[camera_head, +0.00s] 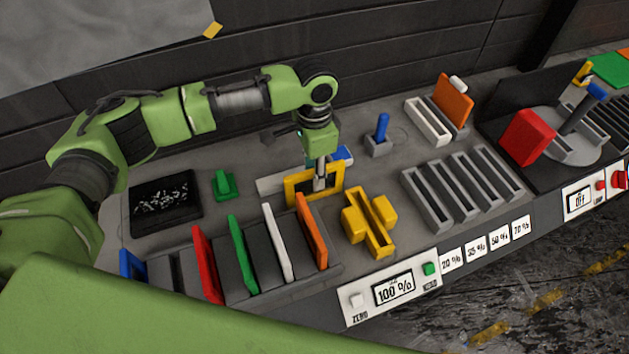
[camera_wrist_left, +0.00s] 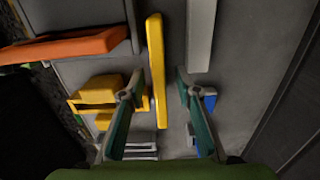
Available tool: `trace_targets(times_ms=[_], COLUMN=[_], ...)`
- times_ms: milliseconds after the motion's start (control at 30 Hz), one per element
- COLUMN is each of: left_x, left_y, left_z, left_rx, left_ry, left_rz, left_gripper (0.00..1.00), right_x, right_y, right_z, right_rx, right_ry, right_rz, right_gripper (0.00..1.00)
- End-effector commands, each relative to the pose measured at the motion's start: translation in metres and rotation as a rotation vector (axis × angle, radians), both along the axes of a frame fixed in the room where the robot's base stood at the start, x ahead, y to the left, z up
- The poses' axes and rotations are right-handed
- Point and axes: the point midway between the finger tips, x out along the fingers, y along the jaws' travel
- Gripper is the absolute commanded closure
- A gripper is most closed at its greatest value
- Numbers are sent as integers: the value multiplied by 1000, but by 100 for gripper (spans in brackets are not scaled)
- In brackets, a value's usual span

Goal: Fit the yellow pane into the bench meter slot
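The yellow pane (camera_head: 331,192) stands upright on the bench behind the rack of coloured panes. In the left wrist view the pane (camera_wrist_left: 157,60) shows edge-on between the fingers. My left gripper (camera_head: 320,180) is over it, fingers pointing down. In the left wrist view the gripper (camera_wrist_left: 160,75) is open: the pane is close to the left finger, with a clear gap to the right finger. The yellow bench meter slot (camera_head: 372,230) is to the right of the pane, apart from it, and looks empty. My right gripper is not in view.
The rack (camera_head: 266,292) holds blue, red, green, white and orange panes. Grey slots (camera_head: 428,200) stand to the right. A pale bar (camera_head: 268,186) lies beside the yellow pane. A blue-handled tool (camera_head: 381,127) stands behind. The meter display (camera_head: 394,290) reads 100 %.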

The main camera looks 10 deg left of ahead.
Motion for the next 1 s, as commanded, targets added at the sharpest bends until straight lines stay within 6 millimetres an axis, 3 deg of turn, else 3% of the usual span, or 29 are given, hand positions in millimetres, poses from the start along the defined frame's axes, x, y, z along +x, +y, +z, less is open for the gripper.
trace_targets(times_ms=[133, 233, 267, 667, 1000], left_x=[0, 0, 0, 1, 1], left_y=[0, 0, 0, 0, -1], left_z=[0, 0, 0, 5, 66], left_rx=[0, 0, 0, 0, -2], left_ry=[0, 0, 0, -1, -4], left_rz=[-1, -1, -1, -1, 0], left_gripper=[72, 98, 100, 100, 100], right_x=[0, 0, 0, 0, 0], right_y=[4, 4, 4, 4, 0], right_z=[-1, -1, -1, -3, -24], right_rx=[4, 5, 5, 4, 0], right_ry=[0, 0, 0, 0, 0], right_rz=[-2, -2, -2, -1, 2], right_gripper=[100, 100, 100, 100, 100])
